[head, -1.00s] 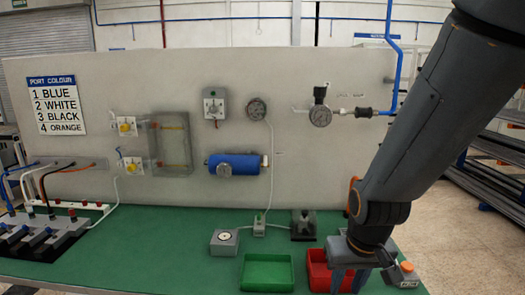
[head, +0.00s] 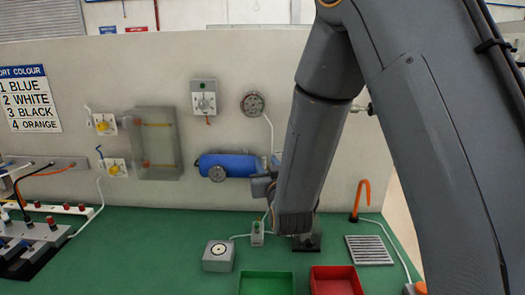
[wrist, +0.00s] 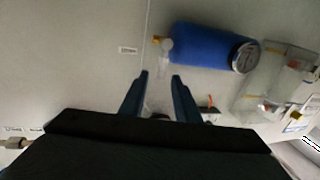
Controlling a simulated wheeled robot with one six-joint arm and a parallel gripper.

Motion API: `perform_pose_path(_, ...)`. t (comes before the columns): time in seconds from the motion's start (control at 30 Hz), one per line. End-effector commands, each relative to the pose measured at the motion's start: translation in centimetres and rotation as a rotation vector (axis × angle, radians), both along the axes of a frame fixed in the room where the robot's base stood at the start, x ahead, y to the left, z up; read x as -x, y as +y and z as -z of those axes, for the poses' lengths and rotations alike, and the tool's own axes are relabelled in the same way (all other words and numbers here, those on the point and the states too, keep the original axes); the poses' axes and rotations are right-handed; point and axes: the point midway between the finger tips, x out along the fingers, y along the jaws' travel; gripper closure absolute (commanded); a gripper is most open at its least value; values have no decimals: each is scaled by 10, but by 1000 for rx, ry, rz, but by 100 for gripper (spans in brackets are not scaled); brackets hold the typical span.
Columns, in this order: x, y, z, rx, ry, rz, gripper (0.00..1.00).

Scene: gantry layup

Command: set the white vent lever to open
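The blue cylinder (head: 228,165) is mounted on the grey panel, with a round gauge on it. At its right end in the head view is a small pale fitting, largely behind my gripper. In the wrist view the blue cylinder (wrist: 205,47) shows large, and a pale white lever (wrist: 164,62) sticks out at its end. My gripper (wrist: 160,76) is open, its two dark fingers apart. The lever's free end appears in line with the gap between the fingertips; contact cannot be told. In the head view my gripper (head: 262,187) is partly hidden by my wrist.
A green tray (head: 266,273) and a red tray (head: 335,272) stand at the front of the green bench. A grey box with a round white top (head: 218,256) stands left of them. A gauge (head: 252,104) and a switch plate (head: 204,98) sit above the cylinder.

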Motion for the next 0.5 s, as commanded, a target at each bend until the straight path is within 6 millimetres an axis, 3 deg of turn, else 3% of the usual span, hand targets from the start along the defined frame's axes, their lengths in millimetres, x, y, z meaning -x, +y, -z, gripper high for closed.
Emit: perform_pose_path(0.5,-66,13,-2,0,-1,0,71)
